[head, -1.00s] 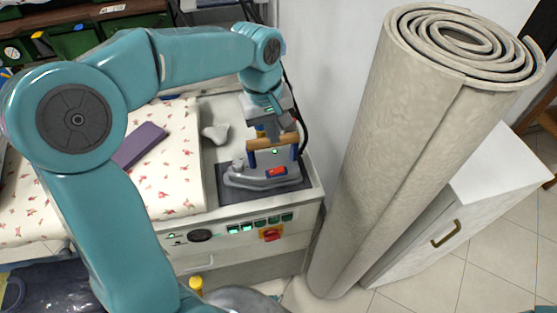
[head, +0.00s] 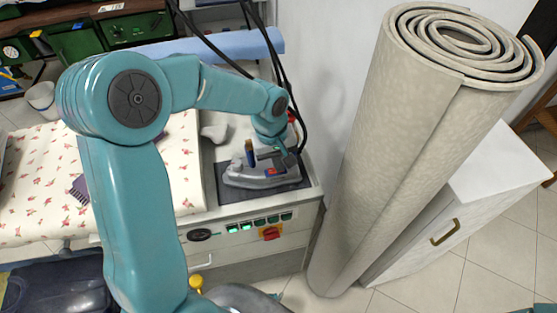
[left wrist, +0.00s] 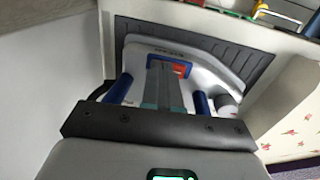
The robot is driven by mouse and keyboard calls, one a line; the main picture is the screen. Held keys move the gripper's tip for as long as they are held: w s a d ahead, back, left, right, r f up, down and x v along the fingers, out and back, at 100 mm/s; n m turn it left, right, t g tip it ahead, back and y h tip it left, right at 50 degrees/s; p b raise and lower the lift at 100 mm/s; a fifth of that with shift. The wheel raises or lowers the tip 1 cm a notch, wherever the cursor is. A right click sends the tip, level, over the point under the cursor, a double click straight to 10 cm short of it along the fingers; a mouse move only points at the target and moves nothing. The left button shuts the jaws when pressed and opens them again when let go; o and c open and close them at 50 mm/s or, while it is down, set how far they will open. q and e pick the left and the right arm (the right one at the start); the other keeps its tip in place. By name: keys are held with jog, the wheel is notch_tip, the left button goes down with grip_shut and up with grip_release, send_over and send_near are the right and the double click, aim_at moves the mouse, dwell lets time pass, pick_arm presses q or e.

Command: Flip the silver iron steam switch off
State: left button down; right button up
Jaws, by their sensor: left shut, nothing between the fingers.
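The silver iron (head: 262,179) lies on a dark ribbed pad (head: 296,187) at the right end of the ironing station. Its red switch (head: 271,171) shows on the near side. In the left wrist view, the red switch (left wrist: 180,70) sits in a blue frame on the iron's pale body (left wrist: 205,67). Blue handle posts (left wrist: 118,89) stand either side of my fingers. My left gripper (head: 288,160) is shut and empty, low over the iron. Its fingers (left wrist: 166,72) reach the switch frame and overlap part of it; contact cannot be told.
A tall rolled rug (head: 400,150) stands right of the station, before a white cabinet (head: 490,190). A flowered padded board (head: 40,185) lies left. Dark cables (head: 285,80) hang behind my arm. The station front has green buttons (head: 260,221) and a red knob (head: 271,233).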

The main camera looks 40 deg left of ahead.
pick_arm(q)
jog(key=shift+d+f+b, duration=0.1)
jog(key=shift+f+b, duration=0.3)
jog(key=shift+b, duration=0.2)
jog(key=shift+r, duration=0.25)
jog(key=shift+f, duration=0.1)
jog(key=shift+s, duration=0.15)
jog(key=shift+s+a, duration=0.55)
jog(key=shift+a, duration=0.05)
jog(key=shift+w+d, duration=0.1)
